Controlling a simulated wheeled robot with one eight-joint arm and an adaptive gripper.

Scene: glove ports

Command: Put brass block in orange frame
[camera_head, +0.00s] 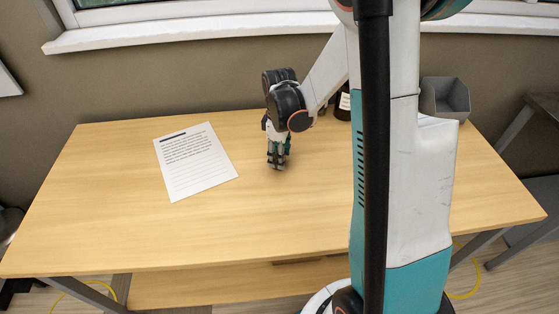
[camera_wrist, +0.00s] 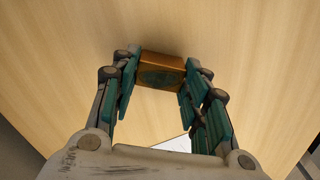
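The brass block (camera_wrist: 162,69) is between the two fingertips of my gripper (camera_wrist: 160,66) in the wrist view, with a teal finger pad against each side. My gripper is shut on it, close to the wooden table top. In the head view my gripper (camera_head: 277,162) points down over the middle of the table, right of the paper. The block cannot be made out there. No orange frame shows in either view; my arm and column hide part of the table's right side.
A printed sheet (camera_head: 195,160) lies on the table (camera_head: 230,230) left of my gripper. A dark bottle (camera_head: 342,106) and a grey open bin (camera_head: 446,98) stand at the back right, partly behind my arm. The front left of the table is clear.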

